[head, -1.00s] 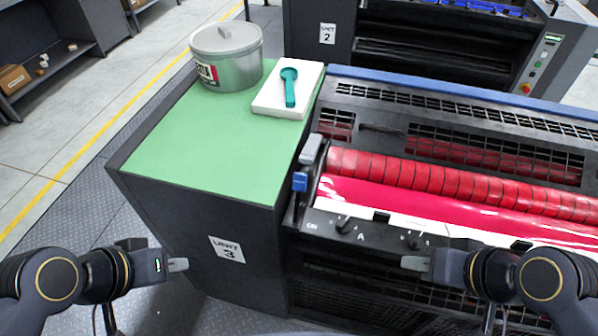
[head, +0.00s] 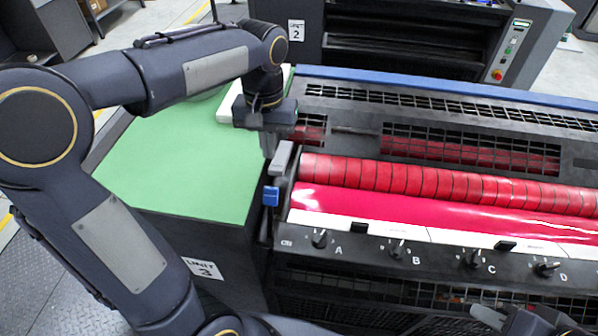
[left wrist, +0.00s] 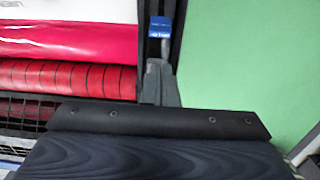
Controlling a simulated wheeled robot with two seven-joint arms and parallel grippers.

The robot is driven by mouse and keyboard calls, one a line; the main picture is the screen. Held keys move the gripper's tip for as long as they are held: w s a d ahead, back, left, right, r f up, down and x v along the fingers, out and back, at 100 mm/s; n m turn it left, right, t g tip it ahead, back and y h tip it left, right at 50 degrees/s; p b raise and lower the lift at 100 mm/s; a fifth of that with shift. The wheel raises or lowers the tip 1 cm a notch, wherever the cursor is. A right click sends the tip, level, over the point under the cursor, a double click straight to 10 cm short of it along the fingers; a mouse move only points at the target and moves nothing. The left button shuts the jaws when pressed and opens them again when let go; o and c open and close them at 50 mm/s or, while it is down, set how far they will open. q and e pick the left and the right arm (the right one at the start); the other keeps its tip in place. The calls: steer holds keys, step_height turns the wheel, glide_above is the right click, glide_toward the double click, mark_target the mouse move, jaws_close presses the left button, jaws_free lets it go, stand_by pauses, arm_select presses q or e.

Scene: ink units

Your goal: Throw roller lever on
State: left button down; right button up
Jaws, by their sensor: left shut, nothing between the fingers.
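The blue handle also shows at the top of the left wrist view (left wrist: 160,27). I cannot tell from a label which is the roller lever.
The press has red rollers (head: 420,182) and a front panel with knobs A to D (head: 396,249). A green-topped cabinet (head: 180,170) stands left of it. My left arm hides the can and most of the white pad (head: 228,108). Unit 2 (head: 420,40) stands behind.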

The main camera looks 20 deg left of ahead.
arm_select(q)
steer(key=shift+w, duration=0.1)
step_height(320, 180, down, 10)
steer(key=shift+s+p, duration=0.25)
steer(key=shift+p, duration=0.05)
stand_by(0.5)
steer(key=shift+d, duration=0.1)
